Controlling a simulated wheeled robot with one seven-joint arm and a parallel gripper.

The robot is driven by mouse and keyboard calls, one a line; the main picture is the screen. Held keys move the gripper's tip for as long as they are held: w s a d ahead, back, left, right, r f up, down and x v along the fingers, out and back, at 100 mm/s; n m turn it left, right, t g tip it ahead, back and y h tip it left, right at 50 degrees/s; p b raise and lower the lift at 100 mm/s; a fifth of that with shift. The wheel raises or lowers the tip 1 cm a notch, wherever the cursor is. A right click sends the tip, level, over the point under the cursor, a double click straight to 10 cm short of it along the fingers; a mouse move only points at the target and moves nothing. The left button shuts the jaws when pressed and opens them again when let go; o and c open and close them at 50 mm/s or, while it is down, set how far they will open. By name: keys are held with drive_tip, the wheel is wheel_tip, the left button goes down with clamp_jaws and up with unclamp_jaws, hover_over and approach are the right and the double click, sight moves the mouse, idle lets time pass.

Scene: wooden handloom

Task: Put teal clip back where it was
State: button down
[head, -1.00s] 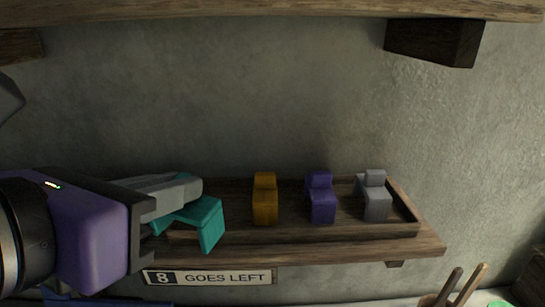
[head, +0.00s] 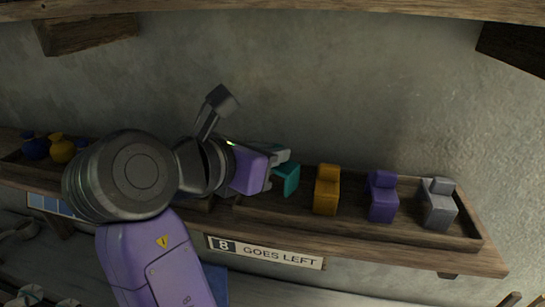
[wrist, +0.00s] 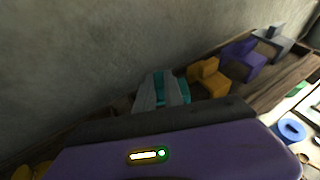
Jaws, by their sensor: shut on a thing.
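The teal clip (head: 287,178) is held at the left part of a wooden tray (head: 360,228) on the shelf, left of the orange clip (head: 326,190). My gripper (head: 278,166) is shut on the teal clip; in the wrist view the grey fingers (wrist: 158,92) lie along it, and the clip (wrist: 182,86) shows at their right. My arm and the fingers hide part of the clip. I cannot tell whether its underside touches the tray floor.
A purple clip (head: 382,197) and a grey clip (head: 438,204) stand farther right in the tray. A label reading "8 GOES LEFT" (head: 265,251) is on the shelf front. Blue and yellow objects (head: 62,150) stand at far left. The wall is close behind.

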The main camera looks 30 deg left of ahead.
drive_tip(key=shift+f, duration=0.7)
drive_tip(key=shift+w+a+f+p, duration=0.1)
drive_tip(key=shift+f+p, duration=0.05)
drive_tip(key=shift+p, duration=0.25)
drive_tip(key=shift+f, duration=0.2)
drive_tip(key=shift+f, duration=0.15)
drive_tip(key=c, duration=1.4)
unclamp_jaws()
drive_tip(key=shift+c, duration=0.2)
